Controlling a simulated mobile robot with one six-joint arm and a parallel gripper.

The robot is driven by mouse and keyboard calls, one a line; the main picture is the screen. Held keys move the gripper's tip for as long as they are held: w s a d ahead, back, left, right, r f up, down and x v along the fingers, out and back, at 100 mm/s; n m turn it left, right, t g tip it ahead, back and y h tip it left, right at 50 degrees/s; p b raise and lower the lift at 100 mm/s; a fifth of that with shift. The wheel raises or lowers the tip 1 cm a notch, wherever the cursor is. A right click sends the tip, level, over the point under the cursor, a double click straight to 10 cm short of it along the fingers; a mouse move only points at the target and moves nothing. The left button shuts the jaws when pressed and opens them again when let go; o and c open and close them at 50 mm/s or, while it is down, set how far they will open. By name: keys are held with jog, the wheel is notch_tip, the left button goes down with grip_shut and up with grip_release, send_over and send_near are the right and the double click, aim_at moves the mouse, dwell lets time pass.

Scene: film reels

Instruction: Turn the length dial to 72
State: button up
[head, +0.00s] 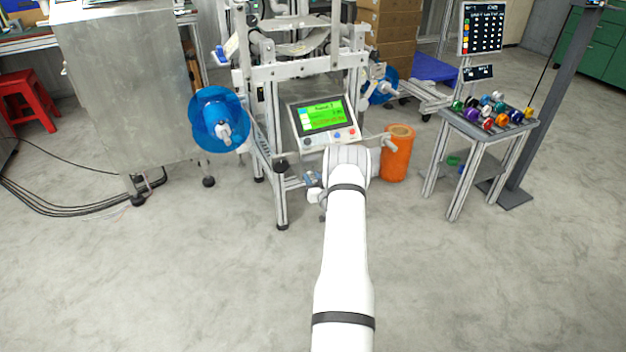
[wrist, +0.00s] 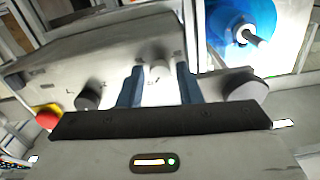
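In the wrist view my gripper (wrist: 158,74) has its two dark blue fingers spread apart. A dark knob (wrist: 88,96) is left of the fingers and another dark knob (wrist: 243,86) is to the right. Labels are too blurred to read, so I cannot tell which one is the length dial. In the head view my own arm hides most of the gripper and this panel. The machine's green screen (head: 323,116) shows above my wrist, its figures unclear.
A red button (wrist: 48,116) sits at the panel's left end. A blue reel (head: 219,120) is left of the screen. An orange cylinder (head: 397,153) stands at the right. A small table (head: 487,133) with coloured reels stands farther right. The front floor is clear.

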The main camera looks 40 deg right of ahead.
jog(key=shift+o, duration=1)
jog(key=p+v, duration=0.2)
jog(key=v, duration=0.5)
jog(key=shift+s, duration=0.4)
jog(key=shift+a, duration=0.1)
